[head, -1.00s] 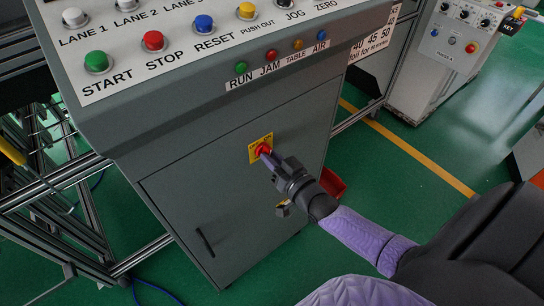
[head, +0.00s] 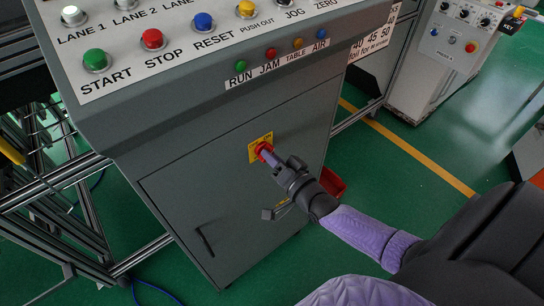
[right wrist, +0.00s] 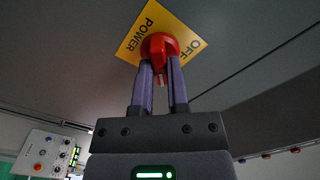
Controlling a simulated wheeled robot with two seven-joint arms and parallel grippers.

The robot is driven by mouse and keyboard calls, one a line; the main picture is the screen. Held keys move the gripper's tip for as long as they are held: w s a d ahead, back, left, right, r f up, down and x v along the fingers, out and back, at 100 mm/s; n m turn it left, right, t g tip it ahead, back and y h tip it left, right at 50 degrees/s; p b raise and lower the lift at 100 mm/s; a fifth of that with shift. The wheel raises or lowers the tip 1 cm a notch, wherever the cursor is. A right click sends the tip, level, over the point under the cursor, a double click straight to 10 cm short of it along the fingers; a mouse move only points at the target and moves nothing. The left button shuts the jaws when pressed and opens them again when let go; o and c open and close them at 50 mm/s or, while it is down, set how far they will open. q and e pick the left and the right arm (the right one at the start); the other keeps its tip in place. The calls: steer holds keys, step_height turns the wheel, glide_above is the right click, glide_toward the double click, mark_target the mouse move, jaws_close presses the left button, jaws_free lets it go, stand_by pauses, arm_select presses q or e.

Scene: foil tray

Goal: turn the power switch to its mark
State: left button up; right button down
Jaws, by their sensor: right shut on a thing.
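The red power switch (head: 260,149) sits on a yellow plate (head: 254,139) on the grey front of the console. In the right wrist view the red switch (right wrist: 159,46) sits between my fingertips, and its yellow plate (right wrist: 133,40) shows the words POWER and OFF. My right gripper (head: 268,157) is shut on the switch; it also shows in the right wrist view (right wrist: 161,64). The fingers hide part of the switch, and I cannot make out a mark. My left gripper is not in view.
The console's sloped panel (head: 175,78) with several coloured buttons overhangs the front above the switch. A cabinet door (head: 190,215) with a dark handle lies below. A red bin (head: 332,183) is behind my right wrist. Green floor (head: 400,165) is open to the right.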

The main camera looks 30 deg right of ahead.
stand_by(0.4)
steer(key=c, duration=0.6)
jaws_free()
steer(key=s, duration=0.3)
steer(key=s+p, duration=0.1)
steer(key=s, duration=0.2)
steer(key=s+p, duration=0.1)
steer(key=s, duration=0.3)
steer(key=shift+d, duration=0.4)
steer(key=shift+f, duration=0.1)
